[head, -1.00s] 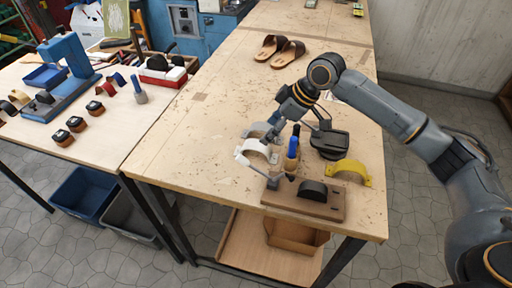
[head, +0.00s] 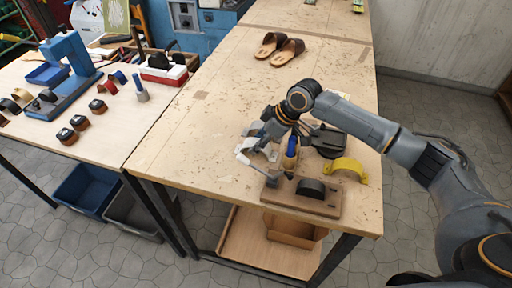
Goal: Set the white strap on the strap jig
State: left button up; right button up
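The white strap (head: 250,145) is a small arch on the wooden table, partly hidden by my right gripper. My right gripper (head: 264,142) is low over the strap, its fingers pointing down around it. Whether the fingers are apart or closed on it is too small to tell. The strap jig (head: 325,207) is a brown wooden block with a black rounded form on top, nearer the table's front edge. The form is bare. My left gripper is out of view.
A yellow strap (head: 348,166) arches right of the jig. A grey strap (head: 253,128) lies behind the white one. A blue-topped tool (head: 291,146) stands upright between strap and jig. A light-headed tool (head: 243,159) lies close by. Sandals (head: 288,51) lie farther back; the table's left middle is clear.

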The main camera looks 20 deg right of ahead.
jog(key=c, duration=0.4)
jog(key=shift+r, duration=0.1)
